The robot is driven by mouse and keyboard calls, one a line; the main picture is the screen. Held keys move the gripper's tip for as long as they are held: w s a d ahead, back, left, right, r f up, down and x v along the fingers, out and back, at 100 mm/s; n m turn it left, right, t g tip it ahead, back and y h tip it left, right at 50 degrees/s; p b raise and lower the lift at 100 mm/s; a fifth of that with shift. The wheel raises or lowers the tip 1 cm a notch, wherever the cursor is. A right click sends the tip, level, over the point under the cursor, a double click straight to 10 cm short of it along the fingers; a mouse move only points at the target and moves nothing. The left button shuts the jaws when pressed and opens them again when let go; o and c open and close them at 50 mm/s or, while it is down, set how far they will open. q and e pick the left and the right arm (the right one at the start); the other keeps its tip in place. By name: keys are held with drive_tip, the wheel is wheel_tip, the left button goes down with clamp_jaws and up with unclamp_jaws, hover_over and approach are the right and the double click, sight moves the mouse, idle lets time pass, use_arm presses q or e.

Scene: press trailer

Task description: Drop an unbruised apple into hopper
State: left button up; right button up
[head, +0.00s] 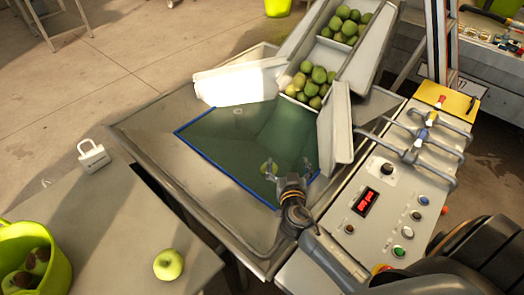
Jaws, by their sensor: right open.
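The hopper is a sunken dark green pit with a blue rim (208,154) in the grey metal table of the press. My right gripper (288,169) is open over the hopper's near right part, its fingers pointing away from me. Another green apple (168,265), with no bruise showing, sits on the grey side table (105,225). My left gripper is not in view.
A lime-green bucket (52,240) at the left holds dark, brownish apples (22,278). A chute with several green apples (312,82) lies behind the hopper. A control panel (385,212) with buttons and levers stands at the right.

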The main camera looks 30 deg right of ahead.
wheel_tip(320, 180, up, 9)
drive_tip(key=shift+f, duration=0.2)
drive_tip(key=shift+s+f, duration=0.1)
idle(0.4)
